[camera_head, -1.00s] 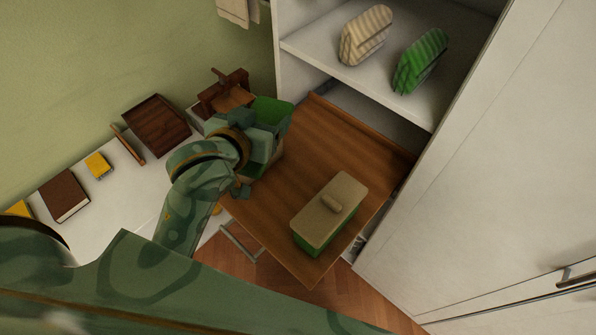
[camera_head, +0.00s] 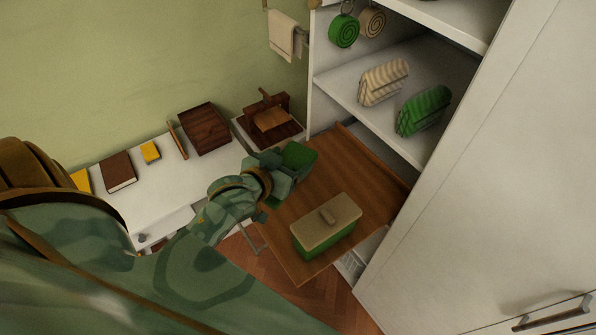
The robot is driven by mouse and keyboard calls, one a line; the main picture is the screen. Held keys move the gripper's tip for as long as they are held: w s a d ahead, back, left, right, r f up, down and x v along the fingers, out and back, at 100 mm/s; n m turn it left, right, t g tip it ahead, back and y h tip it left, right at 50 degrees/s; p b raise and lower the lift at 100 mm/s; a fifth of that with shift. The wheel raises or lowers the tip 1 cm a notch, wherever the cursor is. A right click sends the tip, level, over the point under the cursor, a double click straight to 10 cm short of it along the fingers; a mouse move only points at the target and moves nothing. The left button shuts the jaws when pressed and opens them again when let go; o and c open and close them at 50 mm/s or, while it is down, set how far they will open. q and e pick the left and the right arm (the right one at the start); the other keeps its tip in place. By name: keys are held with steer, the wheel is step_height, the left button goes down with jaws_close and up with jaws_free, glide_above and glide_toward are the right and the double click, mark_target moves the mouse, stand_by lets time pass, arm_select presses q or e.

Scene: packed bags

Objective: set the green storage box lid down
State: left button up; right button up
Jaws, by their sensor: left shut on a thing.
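The green storage box lid (camera_head: 300,157) is at the far left edge of the brown pull-out board (camera_head: 330,172). My left gripper (camera_head: 282,172) is shut on it from the near left side and hides part of it. I cannot tell whether the lid touches something beneath. My right gripper is not in view.
Striped beige (camera_head: 383,82) and green bags (camera_head: 423,110) sit on the cabinet shelf above the board. A dark wooden box (camera_head: 205,128), books (camera_head: 118,171) and a wooden holder (camera_head: 270,120) stand on the white surface at left. The middle of the board is clear.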

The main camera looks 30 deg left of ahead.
arm_select(q)
steer(key=w+a+f+b, duration=0.3)
steer(key=w+f, duration=0.4)
steer(key=f, duration=0.3)
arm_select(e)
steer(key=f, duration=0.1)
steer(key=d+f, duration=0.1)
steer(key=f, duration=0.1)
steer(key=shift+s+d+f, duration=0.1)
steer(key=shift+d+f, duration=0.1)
arm_select(q)
steer(key=shift+f, duration=0.1)
steer(key=shift+f, duration=0.55)
steer(key=o, duration=1)
steer(key=shift+d, duration=0.1)
steer(key=shift+c, duration=0.2)
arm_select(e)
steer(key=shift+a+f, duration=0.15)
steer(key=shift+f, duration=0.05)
arm_select(q)
steer(key=shift+r, duration=0.1)
